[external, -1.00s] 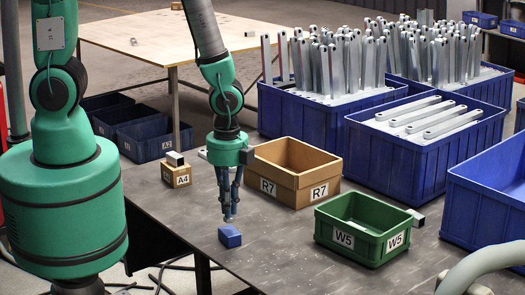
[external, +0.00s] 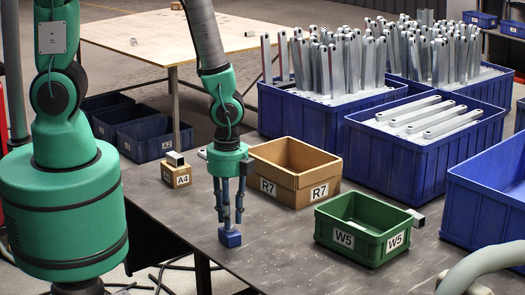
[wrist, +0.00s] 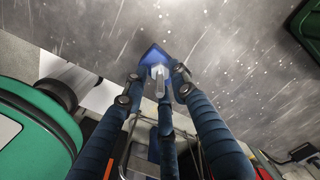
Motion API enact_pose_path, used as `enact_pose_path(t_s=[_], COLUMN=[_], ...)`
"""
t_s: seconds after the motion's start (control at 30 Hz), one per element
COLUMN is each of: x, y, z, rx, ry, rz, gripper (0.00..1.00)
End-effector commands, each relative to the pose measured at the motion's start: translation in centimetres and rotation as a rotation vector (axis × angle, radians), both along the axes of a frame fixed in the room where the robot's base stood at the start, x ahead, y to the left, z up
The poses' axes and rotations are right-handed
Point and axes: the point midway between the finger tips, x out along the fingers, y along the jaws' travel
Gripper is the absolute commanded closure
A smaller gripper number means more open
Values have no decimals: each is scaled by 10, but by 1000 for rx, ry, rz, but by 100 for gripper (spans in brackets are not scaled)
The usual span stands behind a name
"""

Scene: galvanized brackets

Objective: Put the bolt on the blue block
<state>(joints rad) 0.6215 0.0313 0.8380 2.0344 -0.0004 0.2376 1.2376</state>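The blue block (external: 230,239) sits on the dark table near its front edge; in the wrist view it (wrist: 153,54) lies just beyond my fingertips. The bolt (wrist: 158,80), a small pale metal cylinder, shows between my fingers in the wrist view, over the blue block. It appears to stand on the block, but the contact is hidden. My gripper (external: 229,220) points down right above the block. Its fingers are spread, with gaps on both sides of the bolt.
A cardboard box marked R7 (external: 319,192) and a green bin marked W5 (external: 341,239) stand to the right. A small box marked A4 (external: 178,178) is behind left. Large blue crates (external: 408,160) with metal brackets stand at the right. The table around the block is clear.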

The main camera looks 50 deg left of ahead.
Motion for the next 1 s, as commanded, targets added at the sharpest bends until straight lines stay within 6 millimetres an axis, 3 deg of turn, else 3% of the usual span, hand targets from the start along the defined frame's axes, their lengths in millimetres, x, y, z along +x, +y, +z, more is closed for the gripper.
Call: enact_pose_path(t_s=[0.37,1.0], x=[1,1], y=[-1,0], z=[14,108], rx=[-2,-2], ry=[-3,-2], rz=[0,0], gripper=[73,73])
